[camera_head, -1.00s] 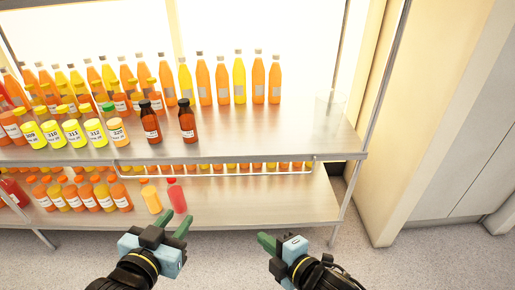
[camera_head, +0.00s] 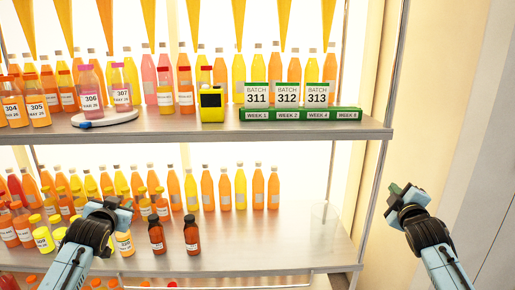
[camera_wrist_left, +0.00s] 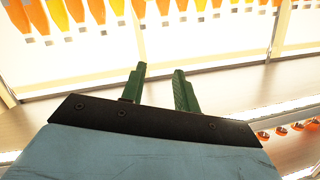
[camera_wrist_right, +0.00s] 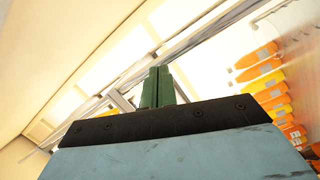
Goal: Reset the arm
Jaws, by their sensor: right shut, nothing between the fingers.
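My left gripper (camera_head: 112,205) is raised in front of the lower visible shelf, over the yellow-capped bottles in the head view. In the left wrist view its two green fingers (camera_wrist_left: 160,88) stand apart with nothing between them. My right gripper (camera_head: 402,195) is raised to the right of the shelf's upright post, before the cream wall. In the right wrist view its green fingers (camera_wrist_right: 158,87) are together and hold nothing. Both forearms come up from the bottom of the head view.
The upper shelf (camera_head: 220,129) carries numbered bottles, a yellow device (camera_head: 212,104) and a green batch rack (camera_head: 300,115). Two dark brown bottles (camera_head: 191,234) stand on the lower shelf. The metal post (camera_head: 379,190) is close to my right gripper. Free room lies right of it.

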